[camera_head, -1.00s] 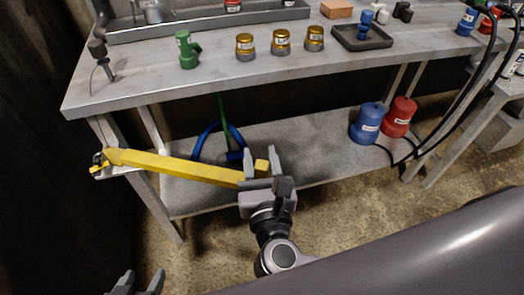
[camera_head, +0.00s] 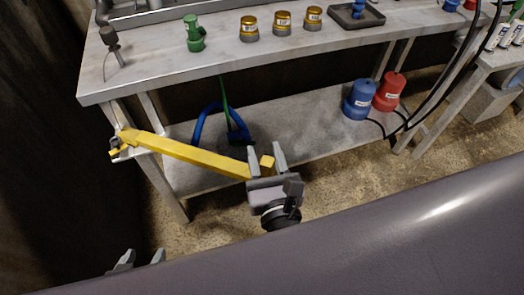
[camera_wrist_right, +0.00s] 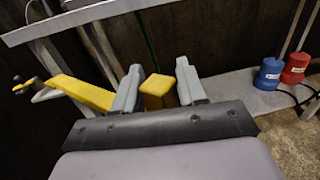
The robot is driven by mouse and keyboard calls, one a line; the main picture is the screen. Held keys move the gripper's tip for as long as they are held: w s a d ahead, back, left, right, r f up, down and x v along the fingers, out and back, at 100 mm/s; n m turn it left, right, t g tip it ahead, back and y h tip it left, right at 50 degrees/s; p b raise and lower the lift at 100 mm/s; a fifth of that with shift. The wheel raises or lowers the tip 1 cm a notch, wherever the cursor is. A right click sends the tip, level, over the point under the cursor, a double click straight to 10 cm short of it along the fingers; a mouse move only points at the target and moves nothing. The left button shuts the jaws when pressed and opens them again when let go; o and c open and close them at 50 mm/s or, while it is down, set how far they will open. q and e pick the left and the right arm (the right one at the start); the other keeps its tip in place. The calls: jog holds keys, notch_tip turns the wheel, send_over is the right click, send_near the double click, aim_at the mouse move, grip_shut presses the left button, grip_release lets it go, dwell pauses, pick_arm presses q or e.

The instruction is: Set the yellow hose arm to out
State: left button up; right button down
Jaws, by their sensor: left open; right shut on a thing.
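The yellow hose arm (camera_head: 190,152) is a long bar in the head view. Its left end is at a pivot bracket (camera_head: 118,147) by the table's left leg. The bar slants down to the right in front of the lower shelf. My right gripper (camera_head: 265,158) is shut on the bar's right end, with a yellow block (camera_head: 268,164) showing between its fingers. The right wrist view shows the same block (camera_wrist_right: 157,88) between the two grey fingers (camera_wrist_right: 158,84). My left gripper (camera_head: 137,262) is open and empty at the lower left, only its fingertips showing.
A grey workbench (camera_head: 170,72) stands above a lower shelf (camera_head: 300,140). A blue and green hose piece (camera_head: 222,125) is behind the bar. Blue (camera_head: 361,100) and red (camera_head: 390,92) containers stand on the shelf at right. Open floor (camera_head: 340,190) lies in front.

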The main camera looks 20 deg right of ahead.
pick_arm(q)
jog(key=shift+d+r, duration=0.1)
pick_arm(e)
jog(key=shift+s+d+f+h, duration=0.15)
jog(key=shift+d+h, duration=0.15)
jog(key=shift+d, duration=0.2)
jog(key=c, duration=0.9)
grip_release()
jog(key=shift+s+d, duration=0.1)
jog(key=shift+d, duration=0.05)
pick_arm(q)
jog(key=shift+d, duration=0.15)
jog(key=shift+s+a, duration=0.1)
jog(key=shift+a, duration=0.1)
pick_arm(e)
jog(key=shift+a, duration=0.2)
